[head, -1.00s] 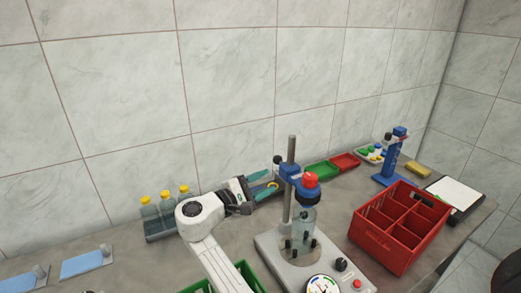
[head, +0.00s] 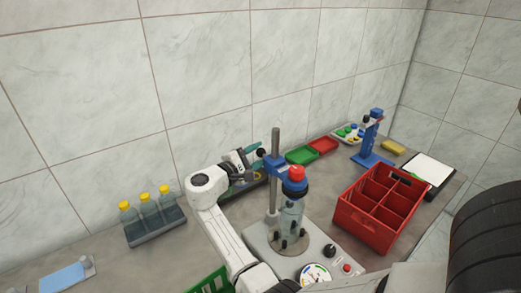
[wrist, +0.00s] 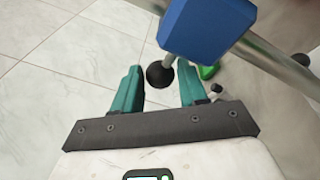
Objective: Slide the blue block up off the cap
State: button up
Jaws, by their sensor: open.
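The blue block (head: 274,165) sits on an upright metal post (head: 275,143), with a black ball knob (head: 261,153) on its left side. Beside it, a red-topped blue head (head: 294,187) sits over a clear bottle (head: 291,216); the bottle's cap is hidden. My gripper (head: 257,158) is left of the block, its teal fingers near the knob. In the wrist view, my open gripper (wrist: 160,71) has the knob (wrist: 160,74) between its fingertips in the picture; I cannot tell whether they touch. The block (wrist: 207,29) shows just beyond.
The post stands on a grey base with a gauge (head: 314,274). A red divided crate (head: 362,222) stands right. Green (head: 301,154) and red (head: 322,145) trays lie behind. A rack of yellow-capped bottles (head: 156,233) is left. A blue stand (head: 371,140) is at the back right.

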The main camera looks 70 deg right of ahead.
jog(key=shift+s+d, duration=0.3)
jog(key=shift+d, duration=0.35)
jog(key=shift+c, duration=0.2)
grip_shut()
